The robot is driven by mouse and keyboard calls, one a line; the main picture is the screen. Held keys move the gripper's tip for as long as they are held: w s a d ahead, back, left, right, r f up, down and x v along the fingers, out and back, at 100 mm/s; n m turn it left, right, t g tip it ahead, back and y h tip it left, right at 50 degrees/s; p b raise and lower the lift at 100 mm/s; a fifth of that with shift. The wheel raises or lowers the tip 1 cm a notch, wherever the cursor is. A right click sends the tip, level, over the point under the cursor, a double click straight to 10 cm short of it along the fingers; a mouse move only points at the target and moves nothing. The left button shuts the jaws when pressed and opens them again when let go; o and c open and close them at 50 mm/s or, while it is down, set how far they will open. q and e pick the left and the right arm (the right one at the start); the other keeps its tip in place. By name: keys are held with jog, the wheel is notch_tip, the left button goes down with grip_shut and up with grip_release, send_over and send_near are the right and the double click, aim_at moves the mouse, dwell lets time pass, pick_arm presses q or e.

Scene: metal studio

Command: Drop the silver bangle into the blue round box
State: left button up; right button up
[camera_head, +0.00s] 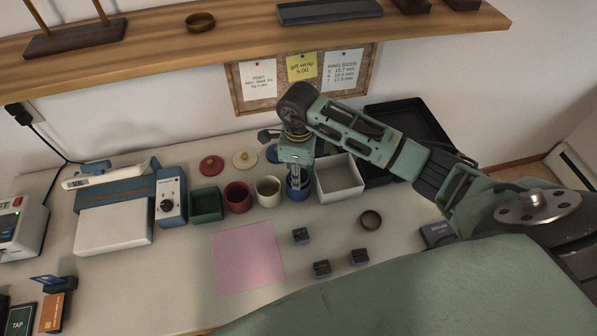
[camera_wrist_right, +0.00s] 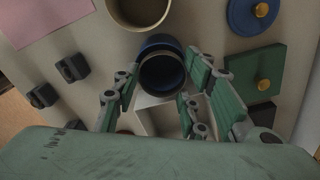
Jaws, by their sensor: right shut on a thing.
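The blue round box (camera_head: 299,190) stands on the table in the head view, in the row of small boxes. It also shows in the wrist view (camera_wrist_right: 160,42), open and dark inside. My right gripper (camera_head: 298,182) points down right over it, fingertips at its mouth. In the wrist view the fingers (camera_wrist_right: 161,77) are apart, with a dark ring between them that looks like the silver bangle, seen against the box opening. The box and shadow make its outline hard to separate; its height over the rim cannot be told. My left gripper is not in view.
A green square box (camera_head: 206,204), red round box (camera_head: 238,197) and cream round box (camera_head: 268,191) stand to the left. A white tray (camera_head: 339,180) is close on the right. A brown ring (camera_head: 371,220) and small dark blocks (camera_head: 301,236) lie in front. A shelf (camera_head: 150,38) hangs above.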

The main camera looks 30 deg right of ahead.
jog(key=o, duration=1.2)
notch_tip(320, 180, up, 12)
dwell(0.5)
